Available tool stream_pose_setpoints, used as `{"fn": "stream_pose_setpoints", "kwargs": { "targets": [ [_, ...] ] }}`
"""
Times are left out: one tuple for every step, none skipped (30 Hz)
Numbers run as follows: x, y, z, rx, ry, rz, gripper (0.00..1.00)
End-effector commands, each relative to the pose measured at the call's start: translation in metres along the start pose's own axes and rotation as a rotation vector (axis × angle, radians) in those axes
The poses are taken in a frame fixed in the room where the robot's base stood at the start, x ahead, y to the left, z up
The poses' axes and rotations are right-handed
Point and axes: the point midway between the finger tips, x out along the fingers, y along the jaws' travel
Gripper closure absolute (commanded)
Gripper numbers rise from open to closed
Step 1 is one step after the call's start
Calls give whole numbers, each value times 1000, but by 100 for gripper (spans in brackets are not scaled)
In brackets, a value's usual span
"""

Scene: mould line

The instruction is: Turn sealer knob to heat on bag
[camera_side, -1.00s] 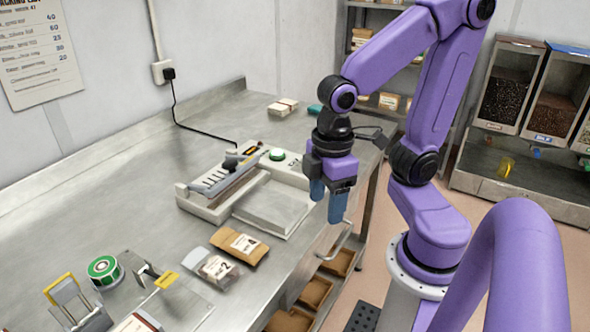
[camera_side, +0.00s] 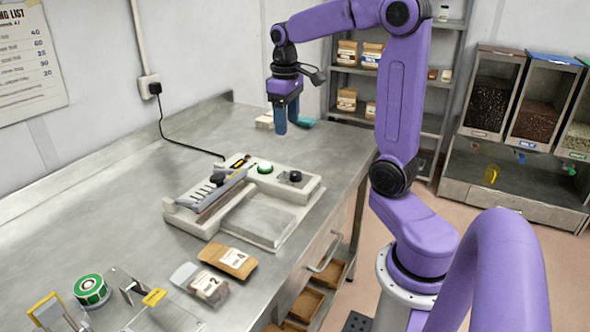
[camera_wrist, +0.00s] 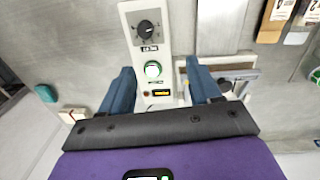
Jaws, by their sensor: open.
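The sealer (camera_side: 190,215) is a cream bench unit with a grey lever arm, a lit display and a green button (camera_side: 265,167). Its black knob (camera_side: 295,176) sits at the right end of the panel. The wrist view shows the knob (camera_wrist: 147,29) on a dial, with the green button (camera_wrist: 153,70) below it. My gripper (camera_side: 280,130) is open and empty, above the far end of the bench beyond the sealer; its fingers (camera_wrist: 160,67) frame the panel. A brown bag (camera_side: 232,262) and a clear-fronted bag (camera_side: 203,285) lie in front of the sealer, not in its jaw.
A label roll (camera_side: 91,290) and small stands are at front left. A power cord (camera_side: 180,142) runs to the wall. The bench left of the sealer is clear.

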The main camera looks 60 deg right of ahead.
Motion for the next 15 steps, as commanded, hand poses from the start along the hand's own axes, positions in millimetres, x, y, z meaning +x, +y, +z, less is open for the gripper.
{"fn": "stream_pose_setpoints", "kwargs": {
  "targets": [
    [-1,11,0,31,-3,1,37],
    [-2,16,0,44,-4,2,37],
    [-3,22,1,58,-5,3,37],
    [-3,25,1,67,-6,3,37],
    [-4,27,2,73,-6,3,37],
    [-4,30,2,80,-7,4,37],
    [-3,31,2,83,-8,4,37],
    [-2,31,2,84,-8,4,37],
    [0,32,2,85,-9,4,37],
    [3,32,3,85,-11,3,37],
    [6,32,3,85,-12,3,37],
    [11,32,3,84,-12,3,37],
    [15,32,3,84,-13,2,37],
    [20,31,3,83,-13,3,37],
    [27,31,4,82,-13,3,37]
  ]
}}
